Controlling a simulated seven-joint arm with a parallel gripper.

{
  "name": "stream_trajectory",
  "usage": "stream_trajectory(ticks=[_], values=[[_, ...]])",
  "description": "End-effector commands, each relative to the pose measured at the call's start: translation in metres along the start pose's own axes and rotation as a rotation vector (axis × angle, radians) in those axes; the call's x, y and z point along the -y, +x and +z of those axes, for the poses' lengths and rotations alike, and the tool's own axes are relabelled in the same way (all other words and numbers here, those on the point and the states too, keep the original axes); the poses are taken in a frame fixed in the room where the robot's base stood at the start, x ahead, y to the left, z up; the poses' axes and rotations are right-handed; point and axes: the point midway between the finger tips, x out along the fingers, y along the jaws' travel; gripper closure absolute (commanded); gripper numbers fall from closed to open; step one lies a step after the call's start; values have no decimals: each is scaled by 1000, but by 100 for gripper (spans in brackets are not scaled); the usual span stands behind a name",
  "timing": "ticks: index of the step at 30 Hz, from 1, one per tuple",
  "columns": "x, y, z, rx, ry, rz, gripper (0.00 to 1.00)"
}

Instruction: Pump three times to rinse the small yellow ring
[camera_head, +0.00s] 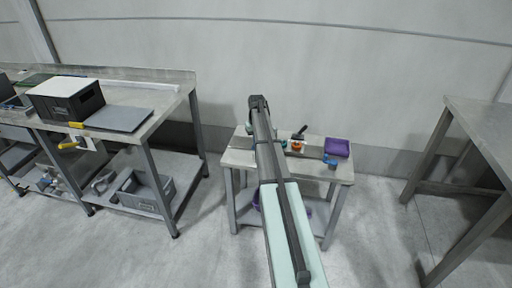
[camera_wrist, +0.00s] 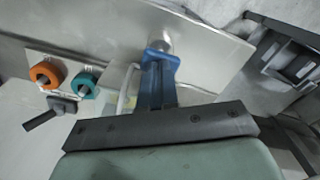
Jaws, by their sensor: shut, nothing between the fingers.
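In the head view my arm reaches over the small table (camera_head: 338,178) and hides the gripper's end. An orange ring (camera_wrist: 46,73) and a teal ring (camera_wrist: 83,85) sit on a pale plate, left of the fingers in the wrist view. A pale, clear-looking part (camera_wrist: 127,88) stands beside the fingers, partly hidden. I cannot make out the small yellow ring or a pump clearly.
A black handle (camera_wrist: 45,117) lies near the rings. A purple tray (camera_head: 337,148) and a blue item (camera_head: 330,162) are at the small table's right. A long bench (camera_head: 165,105) with a grey box (camera_head: 65,100) stands left; another table (camera_head: 480,125) stands right.

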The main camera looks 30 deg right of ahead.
Motion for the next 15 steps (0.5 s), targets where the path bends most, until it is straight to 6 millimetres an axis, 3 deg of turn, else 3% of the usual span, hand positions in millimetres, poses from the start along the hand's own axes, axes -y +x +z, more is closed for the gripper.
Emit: stream_trajectory(ticks=[15], values=[[0, -13, 0, -2, 0, 0, 100]])
